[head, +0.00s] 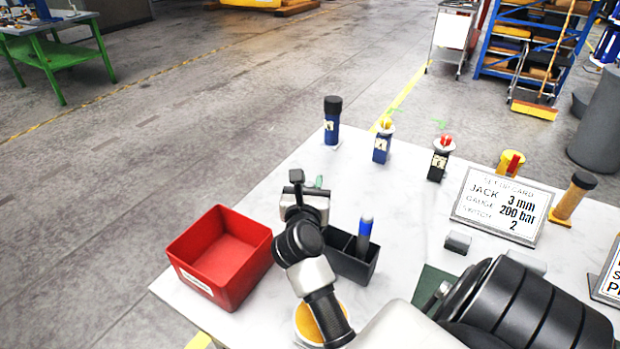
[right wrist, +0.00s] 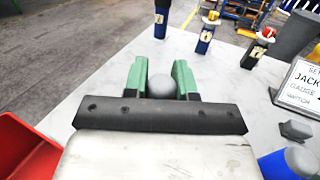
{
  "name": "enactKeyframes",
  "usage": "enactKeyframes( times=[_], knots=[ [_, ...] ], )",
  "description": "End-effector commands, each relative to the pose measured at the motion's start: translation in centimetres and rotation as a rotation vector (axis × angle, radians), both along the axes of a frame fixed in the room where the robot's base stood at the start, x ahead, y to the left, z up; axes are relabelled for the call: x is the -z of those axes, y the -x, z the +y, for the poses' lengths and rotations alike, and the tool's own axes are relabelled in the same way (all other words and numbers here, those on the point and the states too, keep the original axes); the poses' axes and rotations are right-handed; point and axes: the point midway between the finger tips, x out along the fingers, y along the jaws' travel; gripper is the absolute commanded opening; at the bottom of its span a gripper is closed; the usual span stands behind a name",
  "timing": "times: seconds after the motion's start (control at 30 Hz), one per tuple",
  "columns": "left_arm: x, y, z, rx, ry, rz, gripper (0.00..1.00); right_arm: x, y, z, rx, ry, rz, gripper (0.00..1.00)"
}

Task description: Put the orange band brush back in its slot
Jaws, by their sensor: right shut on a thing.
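My right gripper (head: 309,184) is above the white table, behind and left of the black holder. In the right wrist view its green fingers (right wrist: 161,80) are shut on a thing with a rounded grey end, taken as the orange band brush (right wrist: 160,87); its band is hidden. The black divided holder (head: 352,270) stands on the table in the head view. A brush with a blue band (head: 364,229) stands upright in its right part; the left part looks empty, though my arm partly covers it. My left gripper is not in view.
A red bin (head: 223,258) stands left of the holder. A dark blue bottle-like object (head: 332,121), small blue and black blocks with knobs, and a setup card (head: 501,204) stand farther back and right. A round orange item (head: 308,322) is partly behind my arm.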

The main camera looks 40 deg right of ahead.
Motion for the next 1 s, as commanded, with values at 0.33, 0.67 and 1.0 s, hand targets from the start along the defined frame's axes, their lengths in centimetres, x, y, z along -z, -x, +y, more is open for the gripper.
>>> enactKeyframes(
  times=[0.33,0.67,1.0],
  knots=[
    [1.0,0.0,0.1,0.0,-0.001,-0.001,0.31,1.2,0.0,0.0,0.0,-0.001,0.001,0.02],
    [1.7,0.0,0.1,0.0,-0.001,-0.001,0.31,2.2,0.0,0.0,0.0,-0.001,0.0,0.02],
    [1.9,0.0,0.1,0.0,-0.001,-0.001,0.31,2.4,0.0,0.0,0.0,-0.001,-0.001,0.56]
  ],
)
